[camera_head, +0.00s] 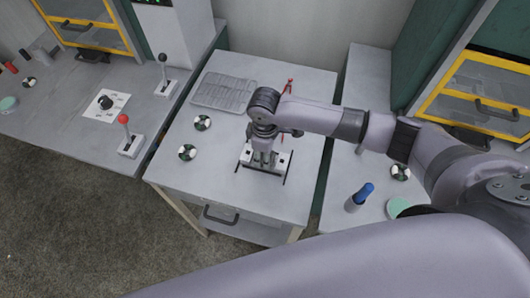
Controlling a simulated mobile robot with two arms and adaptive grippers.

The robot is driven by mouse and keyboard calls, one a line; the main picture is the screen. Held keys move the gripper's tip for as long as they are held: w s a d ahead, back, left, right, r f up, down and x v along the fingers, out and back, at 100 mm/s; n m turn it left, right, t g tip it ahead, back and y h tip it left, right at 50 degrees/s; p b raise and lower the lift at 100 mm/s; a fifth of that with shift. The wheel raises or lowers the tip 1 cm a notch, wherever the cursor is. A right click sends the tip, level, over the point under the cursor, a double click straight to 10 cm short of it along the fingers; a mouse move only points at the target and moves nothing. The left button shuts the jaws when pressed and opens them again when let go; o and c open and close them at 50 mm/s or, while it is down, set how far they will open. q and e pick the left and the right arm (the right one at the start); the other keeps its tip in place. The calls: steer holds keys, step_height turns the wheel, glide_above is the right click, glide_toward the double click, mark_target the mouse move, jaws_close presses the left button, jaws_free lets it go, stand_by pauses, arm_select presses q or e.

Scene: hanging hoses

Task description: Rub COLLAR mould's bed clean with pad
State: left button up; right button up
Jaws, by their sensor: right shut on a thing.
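My right arm reaches in from the right, and its gripper (262,157) points down at the middle table. It is shut on a small greenish thing, probably the pad, mostly hidden by the fingers. Right below it is a pale block-like mould (280,163) with dark slots, between two dark lines on the table top. The gripper and arm cover part of the mould, so its bed is hidden. I cannot tell whether the held thing touches the bed. No COLLAR label is readable. My left gripper is out of view.
On the middle table (190,167) are a wire rack (224,92), two black-and-white discs and a red tool (290,86). A blue-topped cylinder (361,196) stands on the right bench.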

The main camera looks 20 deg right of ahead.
steer(key=shift+a, duration=0.1)
steer(key=shift+s+a+r+p, duration=0.15)
steer(key=shift+s+a+p, duration=0.15)
steer(key=shift+p, duration=0.3)
steer(key=shift+s+a, duration=0.15)
steer(key=shift+a, duration=0.05)
steer(key=shift+w+d, duration=0.8)
steer(key=shift+w, duration=0.35)
steer(key=shift+s+a, duration=0.1)
